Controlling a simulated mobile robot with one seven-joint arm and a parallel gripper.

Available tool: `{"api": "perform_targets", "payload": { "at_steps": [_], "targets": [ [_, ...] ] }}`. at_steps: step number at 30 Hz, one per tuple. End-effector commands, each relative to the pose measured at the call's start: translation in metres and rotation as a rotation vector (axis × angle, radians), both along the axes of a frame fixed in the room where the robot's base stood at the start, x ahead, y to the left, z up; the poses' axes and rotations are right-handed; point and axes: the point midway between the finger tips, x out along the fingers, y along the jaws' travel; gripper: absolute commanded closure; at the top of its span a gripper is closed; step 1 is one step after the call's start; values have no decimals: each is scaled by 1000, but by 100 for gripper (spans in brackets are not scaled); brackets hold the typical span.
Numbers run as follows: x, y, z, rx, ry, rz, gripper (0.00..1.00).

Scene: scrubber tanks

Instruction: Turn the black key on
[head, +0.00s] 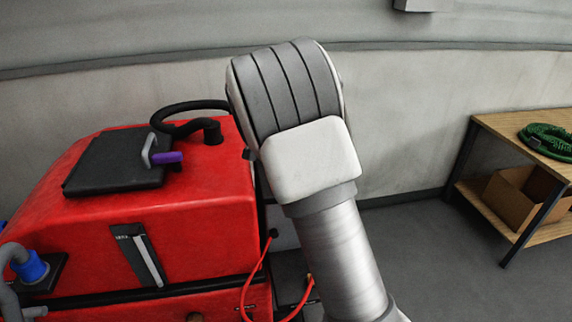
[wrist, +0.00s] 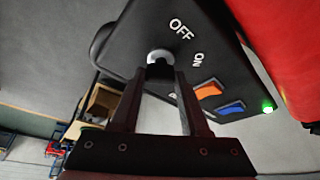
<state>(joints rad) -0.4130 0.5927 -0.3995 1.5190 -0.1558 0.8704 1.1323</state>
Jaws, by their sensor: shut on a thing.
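In the wrist view, a black control panel (wrist: 130,42) carries white OFF and ON lettering and a round pale key switch collar (wrist: 159,56). The black key (wrist: 160,72) sits at this collar, mostly hidden between my fingertips. My gripper (wrist: 161,76) is shut on the key, its two dark fingers reaching up to the collar. OFF is printed above and right of the collar, ON further right and lower. I cannot tell the key's exact angle. In the head view my arm hides the panel and the gripper.
Beside the key are an orange rocker switch (wrist: 208,90), a blue one (wrist: 231,107) and a lit green lamp (wrist: 267,108). The red scrubber tank (head: 190,225) stands left of my arm. A wooden shelf table (head: 500,122) with a green hose (head: 548,138) stands right; floor between is clear.

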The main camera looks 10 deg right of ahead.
Motion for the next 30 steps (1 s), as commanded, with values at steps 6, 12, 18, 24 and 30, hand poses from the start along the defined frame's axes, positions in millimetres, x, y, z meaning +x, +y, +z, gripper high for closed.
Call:
{"api": "perform_targets", "payload": {
  "at_steps": [6, 12, 18, 24, 30],
  "targets": [
    [1, 1, 1, 1, -1, -83, 100],
    [1, 1, 0, 1, 0, -114, 100],
    [1, 1, 0, 1, 0, -120, 100],
    [1, 1, 0, 2, -1, -119, 100],
    [1, 1, 0, 2, -1, -118, 25]
  ]
}}
